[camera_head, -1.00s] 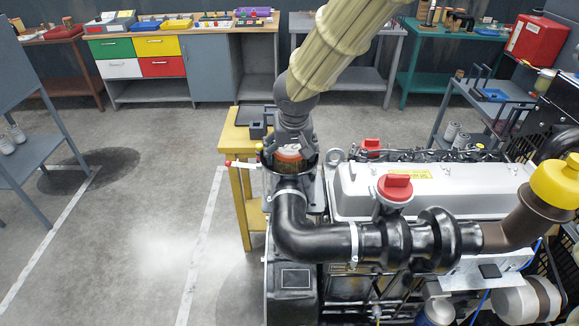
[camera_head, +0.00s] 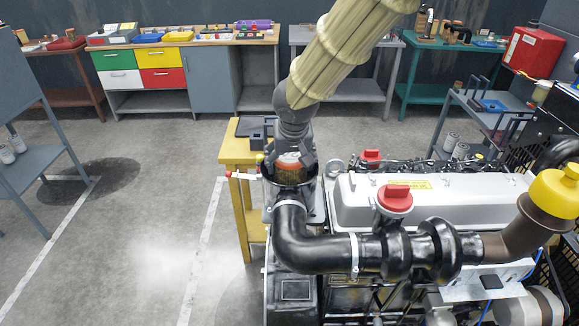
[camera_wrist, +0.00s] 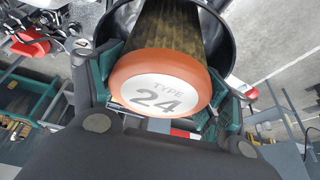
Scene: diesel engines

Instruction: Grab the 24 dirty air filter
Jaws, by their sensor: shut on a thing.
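The dirty air filter (camera_wrist: 160,84) has an orange end cap with a white disc marked "TYPE 24" and dark, brownish pleats behind it. In the wrist view my gripper (camera_wrist: 158,92) has a finger on each side of the cap and is shut on it. The filter's pleated part still lies inside the black round housing (camera_wrist: 222,32). In the head view the filter (camera_head: 289,160) shows as an orange top in the open housing mouth (camera_head: 291,178), at the engine's left end. My gripper (camera_head: 291,152) reaches down onto it from above. The filter's lower part is hidden.
A black pipe (camera_head: 315,252) runs from the housing along the engine (camera_head: 440,200), which has a red cap (camera_head: 395,198) and a yellow cap (camera_head: 555,192). A yellow table (camera_head: 238,155) with a dark tray stands behind the housing. Open floor (camera_head: 130,230) lies to the left.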

